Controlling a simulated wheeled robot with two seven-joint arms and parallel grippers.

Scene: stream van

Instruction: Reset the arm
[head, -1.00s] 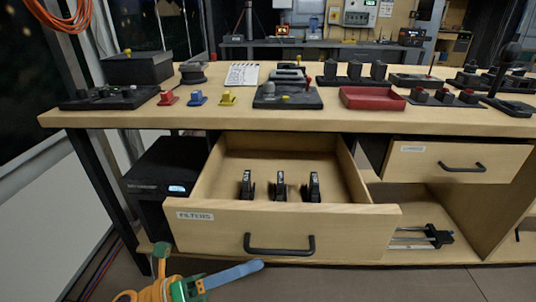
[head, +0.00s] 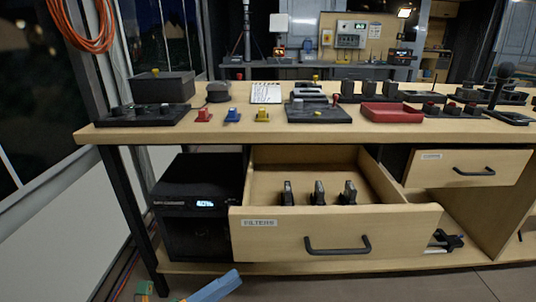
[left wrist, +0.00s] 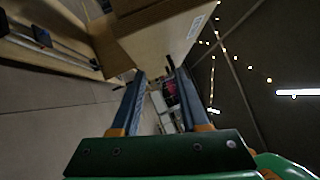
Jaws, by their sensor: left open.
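My left gripper (head: 215,287) shows at the bottom edge of the head view, low in front of the workbench. Only a blue finger and a bit of green show there. In the left wrist view its two blue fingers (left wrist: 160,76) stand apart with nothing between them. The open drawer labelled FILTERS (head: 285,242) is above and to the right of it in the head view. A pale wooden drawer front with a label (left wrist: 165,35) shows beyond the fingers in the wrist view. My right gripper is not in view.
The workbench (head: 240,134) carries red, blue and yellow small blocks, a red tray (head: 392,113) and several dark devices. Several black filters (head: 318,192) stand in the open drawer. A black box with a lit display (head: 200,222) sits under the bench. A second drawer (head: 467,163) is at right.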

